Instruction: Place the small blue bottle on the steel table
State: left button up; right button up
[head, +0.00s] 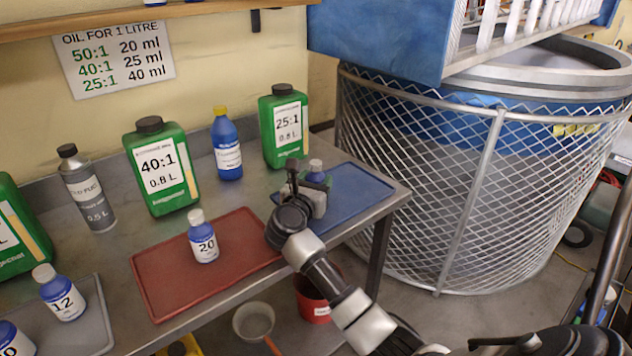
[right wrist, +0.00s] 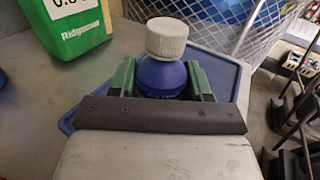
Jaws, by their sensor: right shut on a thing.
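My right gripper (head: 314,186) is shut on a small blue bottle (head: 316,171) with a pale cap, at the right end of the steel table (head: 225,294). In the right wrist view the bottle (right wrist: 162,74) stands between the two green fingers, cap up. The gripper and bottle are over the blue mat (head: 358,192). The bottle's base is hidden, so I cannot tell whether it touches the mat. My left gripper is not in view.
A small bottle marked 20 (head: 203,237) stands on the red mat (head: 165,292). A bottle marked 12 (head: 60,294) stands on a grey mat (head: 97,322). Green 40:1 (head: 160,168) and 25:1 (head: 283,128) jugs and a tall blue bottle (head: 226,146) stand behind.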

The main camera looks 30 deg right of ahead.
jog(key=shift+f, duration=0.25)
jog(key=o, duration=1)
jog(key=shift+r, duration=0.1)
jog(key=shift+c, duration=0.2)
jog(key=shift+r, duration=0.25)
jog(key=b+v, duration=0.1)
jog(key=v, duration=1.1)
